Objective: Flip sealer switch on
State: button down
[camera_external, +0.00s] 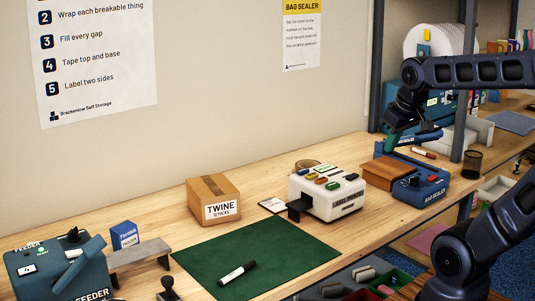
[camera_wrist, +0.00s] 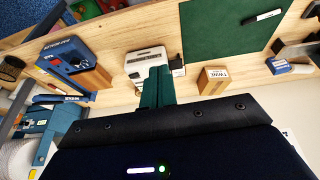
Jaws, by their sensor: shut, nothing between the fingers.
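The blue bag sealer (camera_external: 428,188) stands at the right part of the workbench, with a brown sloped block (camera_external: 392,170) at its left side. It also shows upside down at the upper left of the wrist view (camera_wrist: 62,52). Its switch is too small to make out, and I cannot tell its position. My gripper (camera_external: 389,143) is above and behind the sealer, apart from it, with its teal fingers shut and empty. In the wrist view the closed fingers (camera_wrist: 158,75) point toward the white label printer, with the sealer to their left.
The white label printer (camera_external: 325,196) with coloured buttons stands left of the sealer. A twine carton (camera_external: 213,200), a green mat (camera_external: 255,255) with a marker, and a blue feeder (camera_external: 55,265) lie farther left. A black mesh cup (camera_external: 472,164) and a shelf post (camera_external: 466,85) are close on the right.

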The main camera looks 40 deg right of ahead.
jog(key=w+d+g, duration=0.1)
jog(key=w+d, duration=0.8)
jog(key=d, duration=0.1)
jog(key=g+h, duration=0.1)
jog(key=g, duration=0.2)
send_over(435, 176)
jog(key=a, duration=0.2)
notch_tip(435, 176, down, 12)
jog(key=shift+a+r, duration=0.2)
jog(key=shift+a, duration=0.05)
jog(key=f, duration=0.4)
jog(key=d+f, duration=0.1)
jog(key=f, duration=0.4)
jog(key=d+f, duration=0.1)
jog(key=f, duration=0.4)
